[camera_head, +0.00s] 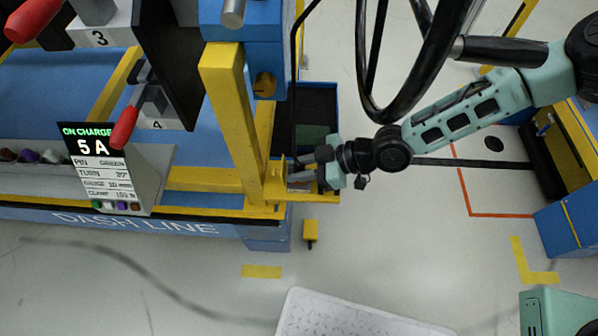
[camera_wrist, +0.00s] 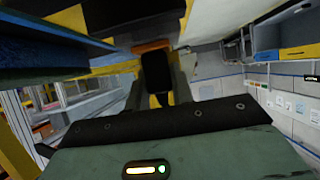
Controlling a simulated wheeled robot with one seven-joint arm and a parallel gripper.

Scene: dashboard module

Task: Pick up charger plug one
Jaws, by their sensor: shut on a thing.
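My gripper (camera_head: 302,171) is at the right end of the yellow frame of the dash line bench, its fingers pointing left. In the wrist view my gripper (camera_wrist: 158,76) is shut on a dark plug, charger plug one (camera_wrist: 155,70), which has a black body and an orange band at its far end. One finger lies on each side of the plug. In the head view the plug is too small and too hidden by the fingers and frame to make out. I cannot tell whether it touches the yellow frame.
A yellow post (camera_head: 229,110) stands just left of my gripper, with a blue block (camera_head: 265,52) above it. A black cable (camera_head: 293,105) hangs close by. A dark blue bin (camera_head: 317,98) is behind my gripper. A steering wheel (camera_head: 364,75) hangs above my arm.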

